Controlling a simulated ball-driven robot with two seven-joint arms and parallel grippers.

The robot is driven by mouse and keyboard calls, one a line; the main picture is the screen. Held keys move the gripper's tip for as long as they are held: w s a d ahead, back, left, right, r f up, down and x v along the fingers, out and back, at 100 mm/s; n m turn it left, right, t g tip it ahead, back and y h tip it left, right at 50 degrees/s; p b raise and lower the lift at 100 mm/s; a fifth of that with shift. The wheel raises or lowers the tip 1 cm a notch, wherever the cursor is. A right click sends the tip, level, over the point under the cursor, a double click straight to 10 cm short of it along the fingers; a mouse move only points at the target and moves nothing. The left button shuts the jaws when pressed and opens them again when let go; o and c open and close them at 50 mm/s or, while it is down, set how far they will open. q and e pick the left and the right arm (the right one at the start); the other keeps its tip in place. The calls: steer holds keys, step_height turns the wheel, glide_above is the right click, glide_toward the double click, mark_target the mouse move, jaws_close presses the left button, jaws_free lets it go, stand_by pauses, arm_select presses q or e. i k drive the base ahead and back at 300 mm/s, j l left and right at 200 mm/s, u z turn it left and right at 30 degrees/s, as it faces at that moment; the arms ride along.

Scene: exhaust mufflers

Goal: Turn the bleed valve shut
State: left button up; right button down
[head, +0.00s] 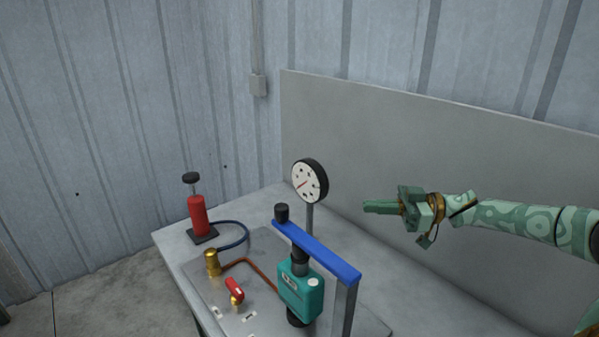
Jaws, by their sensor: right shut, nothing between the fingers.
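A valve with a red handle (235,286) on a brass body stands on the grey plate, left of the teal device; I take it for the bleed valve. White labels lie on the plate beside it. A copper pipe (254,270) curves near it from a brass fitting (212,262). My right gripper (368,206) is shut and empty, in the air above the bench, right of the gauge and well apart from the valve. Its fingers point left. My left gripper is not in view.
A round gauge (309,181) on a post, a blue bar (318,251) on a metal frame and a teal device (299,292) stand between my right gripper and the valve. A red cylinder (197,215) with a dark hose stands at the left. A grey panel (390,140) rises behind.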

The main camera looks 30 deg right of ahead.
mark_target(233, 287)
steer(key=k+j, duration=0.25)
steer(key=j, duration=0.15)
steer(key=k+j, duration=0.55)
steer(key=j, duration=0.25)
steer(key=k+j, duration=0.25)
steer(key=j, duration=0.15)
